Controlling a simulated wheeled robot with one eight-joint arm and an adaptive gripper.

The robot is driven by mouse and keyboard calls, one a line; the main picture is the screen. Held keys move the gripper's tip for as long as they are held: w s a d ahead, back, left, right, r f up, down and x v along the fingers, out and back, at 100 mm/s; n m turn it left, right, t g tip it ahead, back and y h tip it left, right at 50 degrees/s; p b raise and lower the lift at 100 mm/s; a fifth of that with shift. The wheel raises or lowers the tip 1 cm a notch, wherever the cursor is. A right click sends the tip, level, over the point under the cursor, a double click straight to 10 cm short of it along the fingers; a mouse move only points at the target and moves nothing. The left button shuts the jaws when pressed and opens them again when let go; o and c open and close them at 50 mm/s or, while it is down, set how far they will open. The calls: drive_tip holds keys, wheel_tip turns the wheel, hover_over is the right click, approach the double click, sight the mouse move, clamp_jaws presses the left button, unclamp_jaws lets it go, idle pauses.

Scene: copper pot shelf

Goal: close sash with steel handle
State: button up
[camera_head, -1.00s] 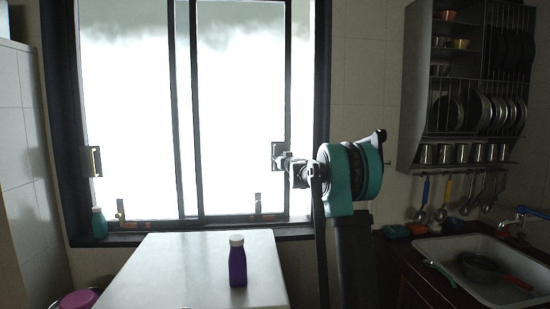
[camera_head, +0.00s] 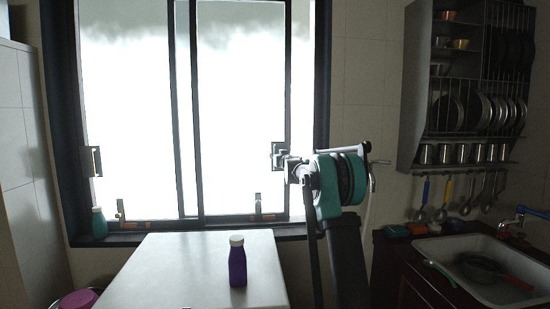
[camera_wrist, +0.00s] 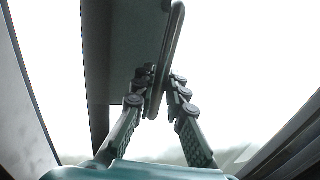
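The window sash (camera_head: 288,100) is a dark-framed pane on the right side of the window. Its steel handle (camera_head: 276,150) is on a plate at the sash's right edge. In the wrist view the handle (camera_wrist: 172,45) is a curved grey bar standing out from a flat plate. My gripper (camera_head: 286,163) is at this handle. In the wrist view the fingertips (camera_wrist: 161,82) are drawn together, one on each side of the bar's lower end, and appear to pinch it. The exact contact is partly hidden by the finger pads.
Another handle (camera_head: 92,161) with a yellowish part is at the window's left. A white table (camera_head: 190,270) with a purple bottle (camera_head: 237,265) stands in front of the window. A teal bottle (camera_head: 99,223) stands on the sill. A sink (camera_head: 500,255) and a dish rack (camera_head: 420,90) are at right.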

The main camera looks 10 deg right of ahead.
clamp_jaws()
drive_tip(key=d, duration=1)
drive_tip(key=shift+d, duration=0.25)
drive_tip(key=o, duration=0.5)
unclamp_jaws()
drive_tip(key=shift+d, duration=0.1)
drive_tip(key=shift+o, duration=0.5)
